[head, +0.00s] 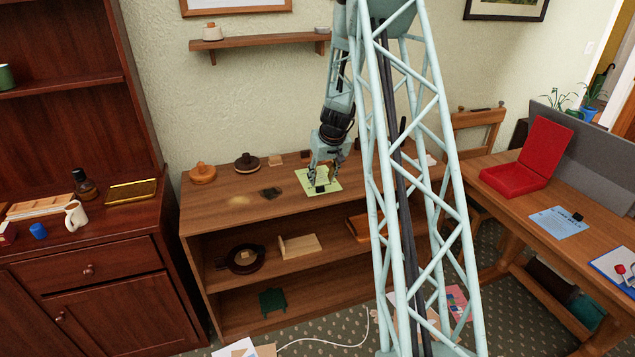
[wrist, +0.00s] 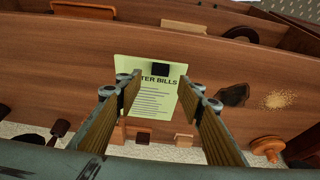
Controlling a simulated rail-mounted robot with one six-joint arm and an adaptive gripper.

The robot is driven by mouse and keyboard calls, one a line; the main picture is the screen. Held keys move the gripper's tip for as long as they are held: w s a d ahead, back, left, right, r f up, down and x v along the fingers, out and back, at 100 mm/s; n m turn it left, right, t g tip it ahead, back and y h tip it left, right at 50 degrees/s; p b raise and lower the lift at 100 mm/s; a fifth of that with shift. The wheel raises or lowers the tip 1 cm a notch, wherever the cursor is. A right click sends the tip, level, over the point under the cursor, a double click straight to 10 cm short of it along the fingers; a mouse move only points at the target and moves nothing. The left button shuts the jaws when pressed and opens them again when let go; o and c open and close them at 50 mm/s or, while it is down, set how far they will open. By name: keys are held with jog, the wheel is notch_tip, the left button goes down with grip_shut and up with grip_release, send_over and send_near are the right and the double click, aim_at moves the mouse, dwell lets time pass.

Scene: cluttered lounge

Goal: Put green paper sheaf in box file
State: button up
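The green paper sheaf (head: 304,178) lies flat on top of the low wooden shelf unit. In the wrist view the sheaf (wrist: 150,103) has a black clip at its far edge and printed text, of which "TER BILLS" is readable. My gripper (head: 322,187) is over the sheaf, pointing down. In the wrist view my gripper (wrist: 159,88) is open, one finger towards each side of the sheaf, with nothing held. How high the fingertips are above it I cannot tell. A red open box (head: 515,180), which looks like the box file, stands on the desk at right with its lid raised.
The shelf unit (head: 225,217) also carries wooden knob-like pieces (head: 203,173) and a dark flat piece (head: 271,192). On the desk (head: 495,205) lie a blue clipped sheet (head: 558,222) and a grey panel (head: 600,172) behind the box. A cabinet with a mug (head: 75,215) is at left.

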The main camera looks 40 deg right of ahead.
aim_at(320, 187)
jog(key=shift+b+x, duration=0.5)
jog(key=shift+x, duration=2.15)
jog(key=shift+s, duration=0.1)
jog(key=shift+c, duration=0.7)
jog(key=c, duration=0.9)
